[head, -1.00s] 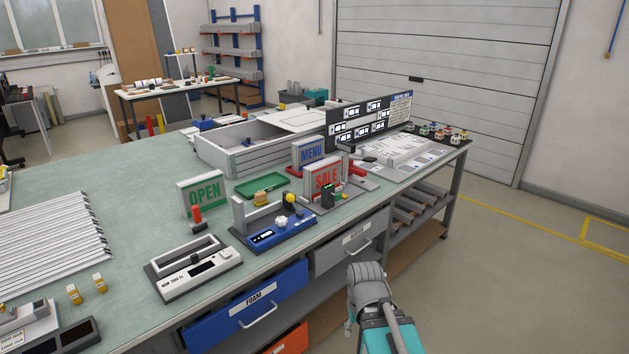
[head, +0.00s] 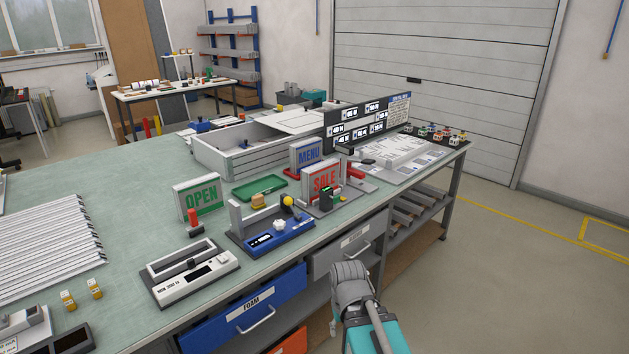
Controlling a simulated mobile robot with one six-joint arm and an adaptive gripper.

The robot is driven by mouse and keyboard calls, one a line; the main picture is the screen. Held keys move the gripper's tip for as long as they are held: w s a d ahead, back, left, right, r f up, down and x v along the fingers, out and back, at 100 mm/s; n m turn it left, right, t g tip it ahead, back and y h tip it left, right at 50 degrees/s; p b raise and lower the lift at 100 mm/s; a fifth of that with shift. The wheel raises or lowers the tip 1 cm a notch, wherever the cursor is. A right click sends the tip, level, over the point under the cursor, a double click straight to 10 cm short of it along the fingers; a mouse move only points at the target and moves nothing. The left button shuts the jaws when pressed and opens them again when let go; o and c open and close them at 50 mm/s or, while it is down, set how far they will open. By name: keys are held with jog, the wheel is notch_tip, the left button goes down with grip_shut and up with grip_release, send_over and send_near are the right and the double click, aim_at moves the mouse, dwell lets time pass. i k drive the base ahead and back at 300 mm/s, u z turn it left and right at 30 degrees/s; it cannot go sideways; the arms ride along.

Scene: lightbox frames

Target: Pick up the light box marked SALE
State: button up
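The light box marked SALE (head: 322,181) stands upright on the workbench (head: 120,230). My grey and teal arm shows at the lower middle, in front of the bench. My gripper's fingers do not show.
A blue fixture with a yellow knob (head: 278,238) stands left of and nearer than the SALE box. A white instrument (head: 192,275) sits near the front edge. A green tray (head: 260,187) and a dark display board (head: 369,120) lie behind. Drawers (head: 245,308) line the bench front.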

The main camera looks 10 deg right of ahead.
aim_at(316, 177)
jog(key=i, duration=0.9)
jog(key=z, duration=0.05)
